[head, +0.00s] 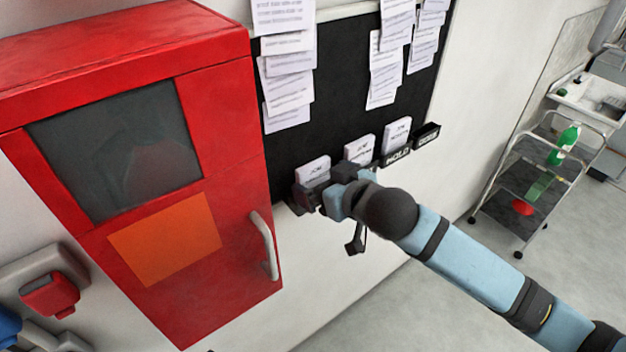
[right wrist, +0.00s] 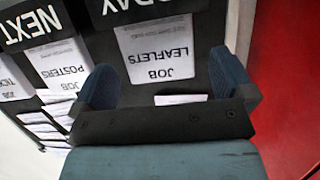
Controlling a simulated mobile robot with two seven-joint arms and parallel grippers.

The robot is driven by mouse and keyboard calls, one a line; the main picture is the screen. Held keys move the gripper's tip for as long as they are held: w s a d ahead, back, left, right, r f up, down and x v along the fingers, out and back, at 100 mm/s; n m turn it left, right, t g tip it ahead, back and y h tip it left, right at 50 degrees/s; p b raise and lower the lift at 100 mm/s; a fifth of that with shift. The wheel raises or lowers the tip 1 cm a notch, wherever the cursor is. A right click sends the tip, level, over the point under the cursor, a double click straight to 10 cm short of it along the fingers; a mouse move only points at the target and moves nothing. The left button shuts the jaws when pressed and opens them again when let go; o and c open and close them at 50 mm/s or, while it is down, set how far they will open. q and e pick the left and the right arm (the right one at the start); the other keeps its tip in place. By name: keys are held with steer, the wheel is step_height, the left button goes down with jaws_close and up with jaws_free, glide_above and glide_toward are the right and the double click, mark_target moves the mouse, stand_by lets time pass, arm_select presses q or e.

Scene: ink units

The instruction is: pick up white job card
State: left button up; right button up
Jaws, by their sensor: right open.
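Several white job cards stand in black holders along the bottom of a black wall board. In the head view the leftmost white job card (head: 313,169) is right by my right gripper (head: 322,190), with further white cards (head: 360,150) to its right. In the right wrist view, a white card reading "JOB LEAFLETS" (right wrist: 157,48) shows upside down between the two blue fingertips of my open right gripper (right wrist: 166,82). I cannot tell whether the fingers touch it. A card reading "JOB POSTERS" (right wrist: 58,62) is to its left. My left gripper is not in view.
A red cabinet (head: 215,240) with a handle stands close left of the cards. Printed sheets (head: 288,85) hang on the black board (head: 335,75). Holders labelled "HOLD" (head: 396,157) and "NEXT" (right wrist: 28,30) are nearby. A wire trolley (head: 510,185) stands at the right on open floor.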

mark_target(316, 174)
steer(key=x, duration=0.3)
steer(key=p+x, duration=0.1)
steer(key=shift+w+a+r, duration=0.2)
steer(key=shift+w+r, duration=0.05)
steer(key=shift+w, duration=0.2)
steer(key=shift+w+a+f, duration=0.25)
steer(key=shift+w, duration=0.05)
steer(key=c, duration=0.8)
steer(key=shift+r, duration=0.1)
